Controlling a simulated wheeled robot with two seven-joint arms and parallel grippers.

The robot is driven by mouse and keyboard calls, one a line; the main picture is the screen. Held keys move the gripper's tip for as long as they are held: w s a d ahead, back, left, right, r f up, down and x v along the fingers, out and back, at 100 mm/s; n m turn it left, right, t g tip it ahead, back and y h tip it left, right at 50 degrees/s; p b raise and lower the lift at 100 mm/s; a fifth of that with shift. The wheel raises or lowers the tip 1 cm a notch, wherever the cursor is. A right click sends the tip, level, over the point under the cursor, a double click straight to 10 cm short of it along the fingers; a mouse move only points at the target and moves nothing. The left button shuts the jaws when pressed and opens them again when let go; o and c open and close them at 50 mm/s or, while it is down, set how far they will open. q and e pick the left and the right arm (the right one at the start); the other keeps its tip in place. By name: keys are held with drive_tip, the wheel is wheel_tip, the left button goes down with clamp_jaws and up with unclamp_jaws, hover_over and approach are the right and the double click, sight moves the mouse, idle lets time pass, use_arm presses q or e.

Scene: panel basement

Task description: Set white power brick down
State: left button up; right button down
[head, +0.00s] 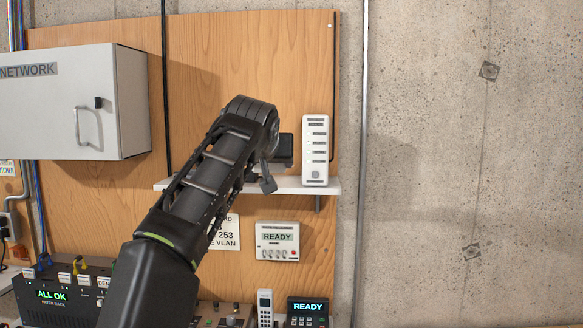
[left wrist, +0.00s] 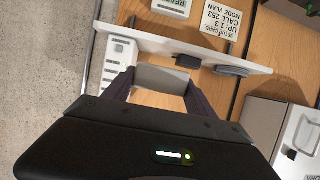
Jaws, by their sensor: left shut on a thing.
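My left gripper (left wrist: 162,84) is at the white shelf (left wrist: 225,58), which is fixed to the wooden board. Its two dark fingers are shut on a pale box, taken as the white power brick (left wrist: 163,76), which shows between the fingertips in the left wrist view. In the head view my left arm reaches up to the shelf (head: 328,186) and hides the fingers and the brick. I cannot tell whether the brick touches the shelf. My right gripper is not in view.
A white slotted unit (head: 315,150) stands upright at the shelf's right end, close beside the gripper. A grey network cabinet (head: 75,100) is at left. Below are a READY box (head: 277,241), a handset (head: 265,307) and a black ALL OK device (head: 60,298).

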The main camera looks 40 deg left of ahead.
use_arm(q)
drive_tip(key=w+d+f+m+t+h+b, duration=0.25)
drive_tip(key=w+d+f+m+h, duration=0.4)
drive_tip(key=w+d+f, duration=1.15)
drive_tip(key=d+f+m+h, duration=0.1)
drive_tip(key=d+f+h, duration=0.1)
drive_tip(key=d+f, duration=0.45)
drive_tip(key=d+f+m+h, duration=0.1)
drive_tip(key=d+f, duration=0.3)
drive_tip(key=f, duration=0.6)
drive_tip(key=s+d+f+b, duration=0.1)
drive_tip(key=s+d+f, duration=0.1)
drive_tip(key=s+f, duration=0.3)
drive_tip(key=s+d+f+n+y+b, duration=0.1)
drive_tip(key=s+d+f, duration=0.2)
drive_tip(key=f, duration=1.1)
drive_tip(key=s, duration=0.3)
drive_tip(key=shift+s+f, duration=0.15)
drive_tip(key=shift+f, duration=0.15)
